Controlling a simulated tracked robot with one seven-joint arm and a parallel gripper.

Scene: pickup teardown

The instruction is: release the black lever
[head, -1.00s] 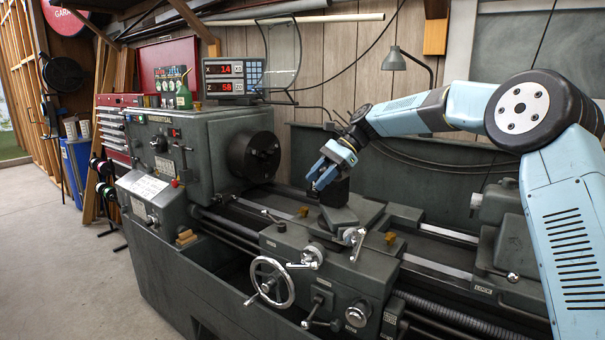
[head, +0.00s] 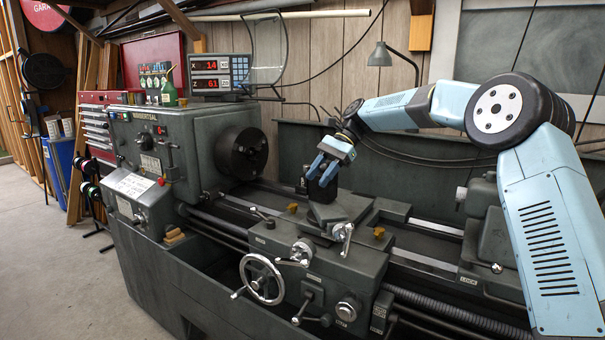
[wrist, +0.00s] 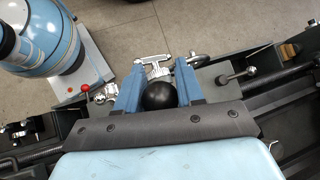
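The black lever shows in the wrist view as a round black knob (wrist: 159,96) between the two blue fingers of my gripper (wrist: 160,80). The fingers are spread, one on each side of the knob. Whether either finger touches it I cannot tell. In the head view my gripper (head: 322,171) points down over the dark tool post (head: 323,188) on the lathe carriage. The lever's shaft and base are hidden under the knob and the gripper.
The lathe chuck (head: 241,152) is left of my gripper. A silver handle (head: 343,235) stands close by at the front of the tool post, and the handwheel (head: 262,279) is lower left. The tailstock (head: 482,212) is to the right. A grey lamp (head: 381,55) hangs behind.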

